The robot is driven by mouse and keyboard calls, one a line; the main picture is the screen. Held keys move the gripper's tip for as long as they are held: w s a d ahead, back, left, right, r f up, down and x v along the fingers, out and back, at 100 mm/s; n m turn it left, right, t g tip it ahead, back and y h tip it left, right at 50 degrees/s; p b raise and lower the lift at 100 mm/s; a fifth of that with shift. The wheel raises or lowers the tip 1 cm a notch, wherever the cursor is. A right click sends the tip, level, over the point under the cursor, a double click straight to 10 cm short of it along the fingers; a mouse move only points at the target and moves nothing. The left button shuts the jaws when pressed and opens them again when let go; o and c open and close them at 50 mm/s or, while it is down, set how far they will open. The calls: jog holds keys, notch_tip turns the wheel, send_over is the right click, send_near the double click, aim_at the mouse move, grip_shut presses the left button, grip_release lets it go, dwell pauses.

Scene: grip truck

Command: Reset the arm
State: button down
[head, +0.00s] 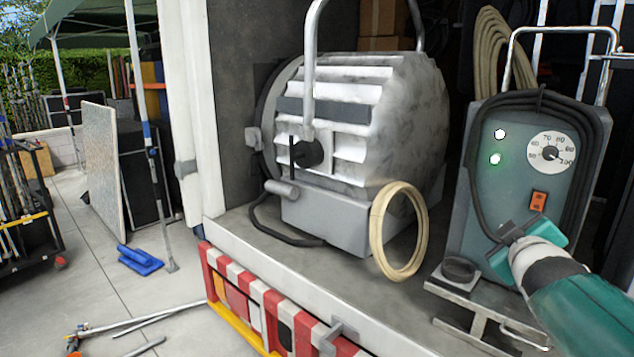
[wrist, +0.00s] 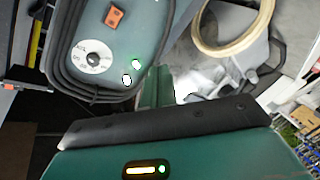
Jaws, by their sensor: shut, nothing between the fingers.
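My gripper (head: 526,244) reaches in from the lower right in the head view, in front of the lower part of a teal control unit (head: 487,172). It is shut and empty. In the wrist view my gripper (wrist: 155,88) shows as a teal body with a dark bar, its narrow fingers pointing away between the control unit (wrist: 143,38) and a pale ring (wrist: 252,45). The unit has a dial, an orange switch, white and green lights, and a dark cable looped around it. I cannot tell whether the gripper touches the unit.
A large silver spotlight (head: 345,125) stands on the truck bed (head: 300,262), with the pale ring (head: 379,240) upright against its base. A small metal stand (head: 470,290) is below my gripper. A red-and-white barrier (head: 275,310) lines the truck's edge.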

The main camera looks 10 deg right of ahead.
jog(key=s+a+f+m+g+y, duration=0.1)
jog(key=s+a+f+g+y, duration=0.1)
jog(key=s+a+f, duration=0.3)
jog(key=s+a+f+m+g+y, duration=0.2)
jog(key=s+a+f, duration=0.3)
jog(key=a, duration=0.8)
jog(key=s+a+f+m+g+y, duration=0.1)
jog(key=s+a+f+g+y, duration=0.2)
jog(key=a, duration=0.6)
notch_tip(320, 180, down, 3)
jog(key=shift+s+a+r+m+g, duration=0.15)
jog(key=shift+s+m+g, duration=0.15)
jog(key=shift+s+g, duration=0.7)
jog(key=shift+s+d, duration=0.15)
jog(key=shift+d, duration=0.1)
